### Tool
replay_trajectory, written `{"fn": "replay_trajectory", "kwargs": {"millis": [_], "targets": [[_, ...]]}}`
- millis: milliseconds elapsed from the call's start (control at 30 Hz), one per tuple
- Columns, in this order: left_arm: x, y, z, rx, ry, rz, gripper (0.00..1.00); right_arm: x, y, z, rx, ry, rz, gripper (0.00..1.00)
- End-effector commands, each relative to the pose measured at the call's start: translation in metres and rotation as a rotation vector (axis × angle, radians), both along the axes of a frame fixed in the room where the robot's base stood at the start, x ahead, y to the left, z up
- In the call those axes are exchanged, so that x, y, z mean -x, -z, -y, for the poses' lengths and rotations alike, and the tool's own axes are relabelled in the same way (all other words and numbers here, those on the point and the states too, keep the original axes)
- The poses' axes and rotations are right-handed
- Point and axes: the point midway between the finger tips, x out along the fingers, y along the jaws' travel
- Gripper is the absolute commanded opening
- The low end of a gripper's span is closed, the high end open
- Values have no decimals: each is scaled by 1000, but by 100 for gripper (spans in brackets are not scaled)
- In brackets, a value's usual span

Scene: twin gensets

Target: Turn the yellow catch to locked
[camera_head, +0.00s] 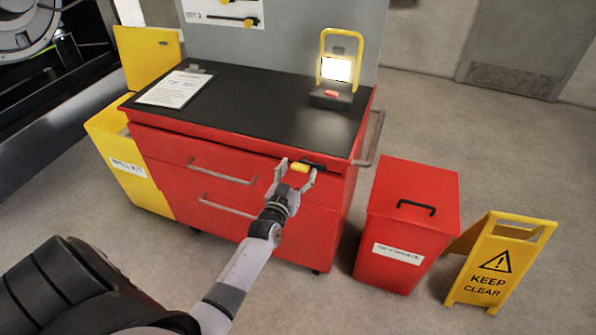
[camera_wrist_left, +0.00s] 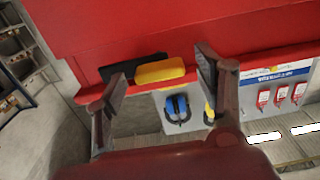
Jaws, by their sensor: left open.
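The yellow catch (camera_head: 299,168) is a small bar at the upper right of the red tool cabinet's front (camera_head: 215,213), just left of a black plate (camera_head: 321,167). In the left wrist view the yellow catch (camera_wrist_left: 160,71) lies roughly level across the picture, with the black plate (camera_wrist_left: 128,67) beside its left end. My left gripper (camera_head: 296,172) is open, its fingertips on either side of the catch. In the wrist view my left gripper (camera_wrist_left: 160,85) also shows spread fingers; I cannot tell whether either touches the catch. My right gripper is not in view.
A lit work lamp (camera_head: 337,68) and a paper sheet (camera_head: 174,89) are on the cabinet's black top. A yellow spill kit bin (camera_head: 127,165) stands left. A red lidded bin (camera_head: 405,225) and a yellow floor sign (camera_head: 495,265) stand right. Drawer handles (camera_head: 226,207) stick out below left.

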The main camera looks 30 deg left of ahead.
Motion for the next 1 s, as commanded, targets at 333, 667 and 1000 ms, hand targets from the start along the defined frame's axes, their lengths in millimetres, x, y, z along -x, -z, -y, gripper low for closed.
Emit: {"fn": "replay_trajectory", "kwargs": {"millis": [333,667,1000], "targets": [[-5,0,-1,0,0,-1,63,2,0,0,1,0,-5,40],[-5,0,-1,0,0,-1,43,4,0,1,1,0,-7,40],[-5,0,-1,0,0,-1,20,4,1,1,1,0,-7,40]]}}
